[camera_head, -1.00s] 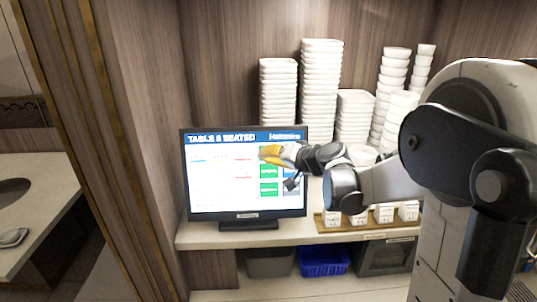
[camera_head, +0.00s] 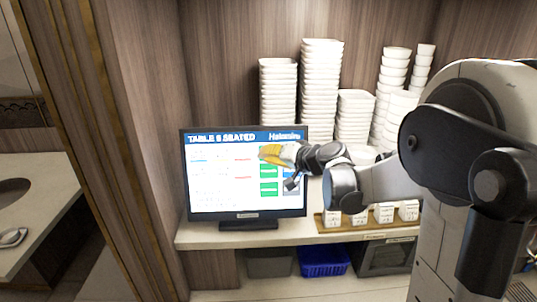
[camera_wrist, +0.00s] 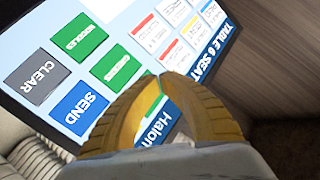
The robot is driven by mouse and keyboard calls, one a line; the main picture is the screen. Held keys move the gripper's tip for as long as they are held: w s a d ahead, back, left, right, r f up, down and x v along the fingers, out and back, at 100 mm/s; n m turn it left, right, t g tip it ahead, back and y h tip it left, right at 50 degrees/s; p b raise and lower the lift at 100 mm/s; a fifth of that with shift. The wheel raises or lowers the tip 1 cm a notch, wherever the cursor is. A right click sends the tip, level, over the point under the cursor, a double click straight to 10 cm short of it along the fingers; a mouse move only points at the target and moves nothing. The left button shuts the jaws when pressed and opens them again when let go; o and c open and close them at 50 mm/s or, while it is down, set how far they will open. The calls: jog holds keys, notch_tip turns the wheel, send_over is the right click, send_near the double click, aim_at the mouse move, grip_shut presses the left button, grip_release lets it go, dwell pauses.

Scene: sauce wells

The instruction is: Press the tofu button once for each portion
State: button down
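A touch screen (camera_head: 220,202) stands on the counter with a blue header reading TABLE and SEATED. It has a column of green buttons. In the wrist view one green button (camera_wrist: 78,37) appears to read NOODLES. The middle green button (camera_wrist: 117,68) has a label too blurred to read, so I cannot tell which is tofu. Another green area shows between my fingers, mostly hidden. A blue SEND button (camera_wrist: 80,107) and a grey CLEAR button (camera_wrist: 39,76) lie beside them. My gripper (camera_wrist: 160,80) has yellow fingers with tips together, empty, in front of the upper green button. I cannot tell whether it touches.
Tall stacks of white dishes (camera_head: 321,85) stand behind and right of the screen. A wooden tray (camera_head: 345,228) with white containers (camera_head: 383,213) sits at right. A blue bin (camera_head: 324,260) and a grey bin (camera_head: 269,263) are under the counter. A wood wall panel stands close on the left.

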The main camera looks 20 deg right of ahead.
jog(key=shift+w+d+f, duration=0.1)
jog(key=shift+w, duration=0.25)
jog(key=shift+w+d+f+b, duration=0.1)
jog(key=shift+w+f+b, duration=0.05)
jog(key=shift+w+b, duration=0.25)
dwell(0.5)
jog(key=shift+s, duration=0.2)
jog(key=shift+s+a+r, duration=0.25)
jog(key=shift+s+r, duration=0.05)
jog(key=shift+s, duration=0.35)
jog(key=s, duration=0.1)
jog(key=s+a+r+p, duration=0.1)
jog(key=s, duration=0.2)
jog(key=shift+s+a+r, duration=0.2)
jog(key=shift+s, duration=0.05)
dwell(2.0)
